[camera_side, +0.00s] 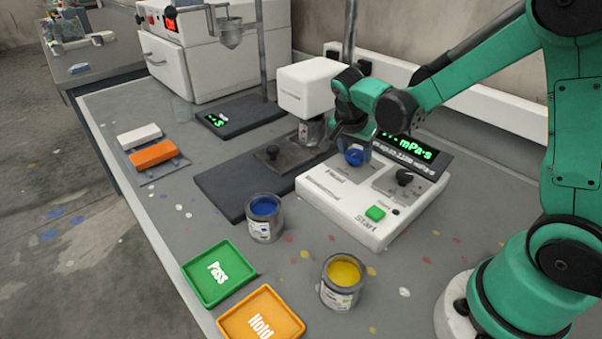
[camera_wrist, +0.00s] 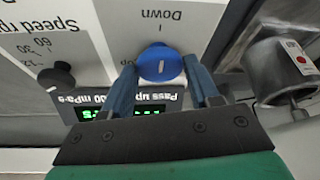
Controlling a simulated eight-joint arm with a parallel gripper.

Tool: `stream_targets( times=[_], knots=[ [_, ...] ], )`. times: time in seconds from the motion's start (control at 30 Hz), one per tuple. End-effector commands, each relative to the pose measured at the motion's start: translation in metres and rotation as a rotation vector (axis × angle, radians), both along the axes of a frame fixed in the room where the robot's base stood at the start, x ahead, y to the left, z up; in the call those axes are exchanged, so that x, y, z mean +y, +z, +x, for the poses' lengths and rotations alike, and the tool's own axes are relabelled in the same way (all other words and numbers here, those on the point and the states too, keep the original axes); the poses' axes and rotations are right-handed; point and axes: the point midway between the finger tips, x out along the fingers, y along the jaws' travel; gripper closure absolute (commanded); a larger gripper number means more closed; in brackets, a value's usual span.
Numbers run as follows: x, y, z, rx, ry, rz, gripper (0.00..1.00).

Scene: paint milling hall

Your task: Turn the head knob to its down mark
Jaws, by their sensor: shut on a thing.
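The head knob (camera_wrist: 158,62) is a round blue knob with a short white line on its face. It also shows on the white control box (camera_side: 330,205) in the side view, as a blue spot (camera_side: 354,157). In the wrist view the white line runs upright in the picture, and the word Down (camera_wrist: 160,15) is printed above the knob, upside down. My gripper (camera_wrist: 162,78) is shut on the knob, one finger on each side.
A black speed knob (camera_wrist: 57,76) and a green Start button (camera_side: 375,213) are on the same box. A lit display (camera_side: 412,147) stands behind. The white mill head (camera_side: 308,88) is close left of my gripper. Blue (camera_side: 264,230) and yellow (camera_side: 340,292) paint cans stand in front.

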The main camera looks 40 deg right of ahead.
Motion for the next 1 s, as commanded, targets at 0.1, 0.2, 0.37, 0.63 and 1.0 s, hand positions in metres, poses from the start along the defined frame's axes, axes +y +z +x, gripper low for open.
stream_targets(
  times=[0.1, 0.2, 0.37, 0.63, 1.0],
  knots=[
    [0.0, 0.0, 0.0, 0.001, -0.001, 0.001, 0.98],
    [0.0, 0.0, 0.0, 0.001, -0.001, 0.001, 0.17],
    [0.0, 0.0, 0.0, 0.0, 0.0, 0.001, 0.14],
    [0.003, 0.008, -0.001, 0.0, 0.002, 0.0, 0.14],
    [0.019, 0.048, -0.005, 0.002, 0.001, 0.0, 0.14]
  ],
)
